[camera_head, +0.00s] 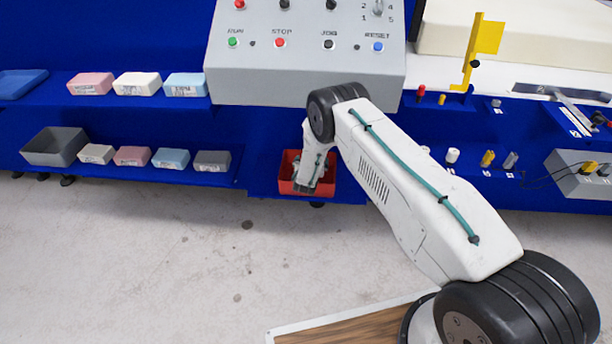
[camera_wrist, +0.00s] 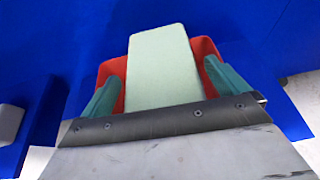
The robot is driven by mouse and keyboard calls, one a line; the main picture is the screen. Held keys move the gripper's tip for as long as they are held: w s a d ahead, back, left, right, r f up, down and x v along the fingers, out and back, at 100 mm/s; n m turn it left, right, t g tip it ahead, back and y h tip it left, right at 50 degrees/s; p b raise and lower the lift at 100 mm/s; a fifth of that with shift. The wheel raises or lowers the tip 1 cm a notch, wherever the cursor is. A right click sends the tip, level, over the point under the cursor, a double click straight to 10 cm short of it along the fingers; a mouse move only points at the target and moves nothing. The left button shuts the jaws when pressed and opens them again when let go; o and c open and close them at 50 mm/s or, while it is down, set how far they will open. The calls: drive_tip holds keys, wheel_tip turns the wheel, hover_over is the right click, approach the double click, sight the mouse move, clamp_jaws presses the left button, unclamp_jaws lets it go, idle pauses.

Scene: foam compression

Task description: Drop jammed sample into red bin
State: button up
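The sample, a pale green foam block (camera_wrist: 162,62), stands out between my gripper's teal fingers in the wrist view. My gripper (camera_wrist: 165,78) is spread open, and strips of red show between the block and the fingers on both sides. The red bin (camera_wrist: 112,72) lies around and behind the block. In the head view the red bin (camera_head: 328,183) sits on a low blue shelf, with my gripper (camera_head: 305,182) down at its opening. The block's lower end is hidden by the gripper body, and I cannot tell whether it touches the bin floor.
A grey control box (camera_head: 300,75) stands above the bin. To the left are foam blocks in pink (camera_head: 90,84), white and blue, a grey bin (camera_head: 55,147) and several smaller blocks. A yellow flag-like bracket (camera_head: 487,38) and small fittings are at right. The floor in front is clear.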

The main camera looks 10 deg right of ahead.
drive_tip(key=v, duration=0.7)
drive_tip(key=shift+s+a+r, duration=0.15)
drive_tip(key=shift+s+r, duration=0.05)
drive_tip(key=shift+s, duration=0.15)
